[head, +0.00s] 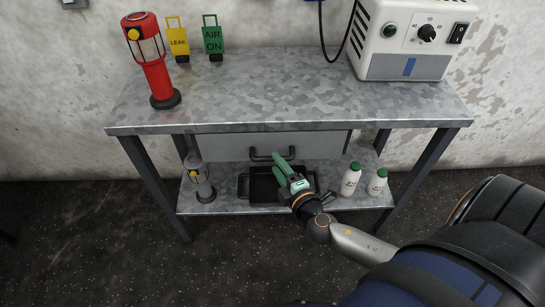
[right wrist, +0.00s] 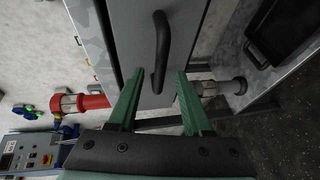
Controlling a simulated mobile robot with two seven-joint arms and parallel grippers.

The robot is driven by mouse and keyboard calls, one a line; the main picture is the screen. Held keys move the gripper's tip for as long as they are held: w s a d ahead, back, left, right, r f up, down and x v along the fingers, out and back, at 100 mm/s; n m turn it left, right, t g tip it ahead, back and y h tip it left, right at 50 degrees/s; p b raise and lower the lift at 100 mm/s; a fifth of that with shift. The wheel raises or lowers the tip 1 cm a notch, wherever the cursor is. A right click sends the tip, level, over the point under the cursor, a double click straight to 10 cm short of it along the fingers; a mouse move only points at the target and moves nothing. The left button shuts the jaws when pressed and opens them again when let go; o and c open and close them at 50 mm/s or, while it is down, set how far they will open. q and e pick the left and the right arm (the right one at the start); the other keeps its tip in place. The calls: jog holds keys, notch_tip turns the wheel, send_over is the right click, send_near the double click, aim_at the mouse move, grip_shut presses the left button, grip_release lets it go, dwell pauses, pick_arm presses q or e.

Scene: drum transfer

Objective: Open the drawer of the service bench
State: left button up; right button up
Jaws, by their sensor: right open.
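The service bench (head: 290,105) has a mottled grey metal top and dark legs. Its pale grey drawer (head: 222,147) sits under the top, and its front looks shut. The drawer's black bar handle (head: 258,157) is partly hidden by my right gripper (head: 284,158). In the right wrist view, the handle (right wrist: 163,45) stands out from the drawer front (right wrist: 130,35). The green fingers of my right gripper (right wrist: 160,80) are open there, with one end of the handle showing between the tips. Contact cannot be told. My left gripper is not in view.
A red lantern (head: 155,65), yellow and green tags (head: 213,40) and a white control box (head: 405,40) are on or behind the top. The lower shelf (head: 225,203) holds a grey lantern (head: 198,178), a black tray (head: 243,186) and two white bottles (head: 350,180).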

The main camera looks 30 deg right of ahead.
jog(key=shift+x, duration=1.9)
grip_shut()
